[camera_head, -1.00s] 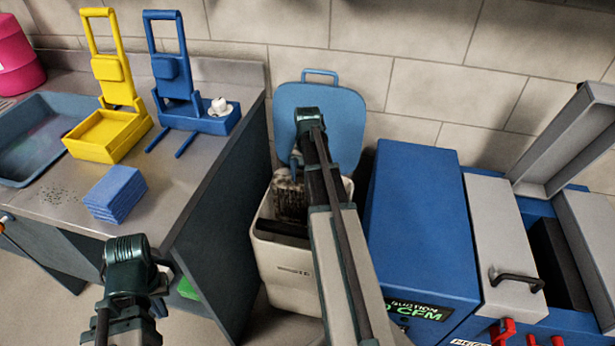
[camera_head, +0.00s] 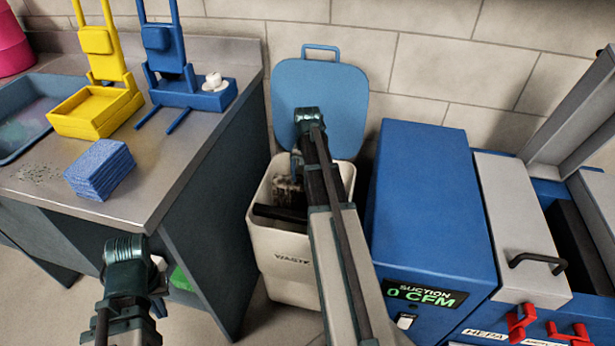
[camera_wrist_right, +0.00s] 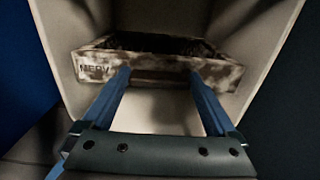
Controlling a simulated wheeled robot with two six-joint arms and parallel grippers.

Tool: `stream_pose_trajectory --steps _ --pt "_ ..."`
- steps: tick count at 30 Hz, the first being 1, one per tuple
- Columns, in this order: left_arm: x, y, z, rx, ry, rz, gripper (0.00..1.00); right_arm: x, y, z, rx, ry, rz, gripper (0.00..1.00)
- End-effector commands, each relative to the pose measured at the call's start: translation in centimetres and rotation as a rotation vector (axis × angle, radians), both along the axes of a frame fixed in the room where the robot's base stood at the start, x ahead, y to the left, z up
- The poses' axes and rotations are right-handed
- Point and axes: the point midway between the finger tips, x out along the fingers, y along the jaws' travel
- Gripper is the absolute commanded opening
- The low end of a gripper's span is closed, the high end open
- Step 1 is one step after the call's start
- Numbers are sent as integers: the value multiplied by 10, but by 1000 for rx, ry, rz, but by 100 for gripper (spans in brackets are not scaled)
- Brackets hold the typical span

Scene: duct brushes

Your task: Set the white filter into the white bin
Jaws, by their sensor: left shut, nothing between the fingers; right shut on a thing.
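The white filter (camera_head: 287,191) is stained brown and grey, with a dark face. My right gripper (camera_wrist_right: 160,76) is shut on its near edge, with "MERV" lettering at left in the right wrist view (camera_wrist_right: 150,64). The filter is inside the mouth of the white bin (camera_head: 285,275), between its walls. The bin is marked "WASTE", and its blue lid (camera_head: 345,100) stands open against the wall. In the head view my right arm hides part of the filter and bin. My left gripper (camera_head: 157,268) is shut and empty, in front of the bench.
A dark bar (camera_head: 279,213) lies across the bin's inside. Left is a grey bench (camera_head: 150,165) with a blue pad stack (camera_head: 100,170) and yellow (camera_head: 95,112) and blue (camera_head: 190,93) holders. A blue suction machine (camera_head: 428,210) stands close right of the bin.

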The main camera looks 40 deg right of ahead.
Motion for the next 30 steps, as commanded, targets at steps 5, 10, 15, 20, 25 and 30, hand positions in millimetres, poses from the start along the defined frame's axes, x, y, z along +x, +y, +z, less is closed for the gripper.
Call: stream_pose_trajectory --steps 5,10,15,20,25,30 --pt "0 0 -18 2 -1 -1 0 0 0 -18 0 0 0 0" --pt "0 1 -31 5 -2 -1 0 0 0 -31 0 0 0 0" --pt "1 1 -44 7 -2 -2 0 0 0 -44 0 0 0 0" --pt "1 2 -56 7 -3 -4 0 0 0 -56 0 0 0 0" --pt "1 2 -64 9 -4 -5 0 0 0 -64 0 0 0 0" --pt "1 2 -65 9 -4 -5 0 0 0 -66 0 0 0 0"
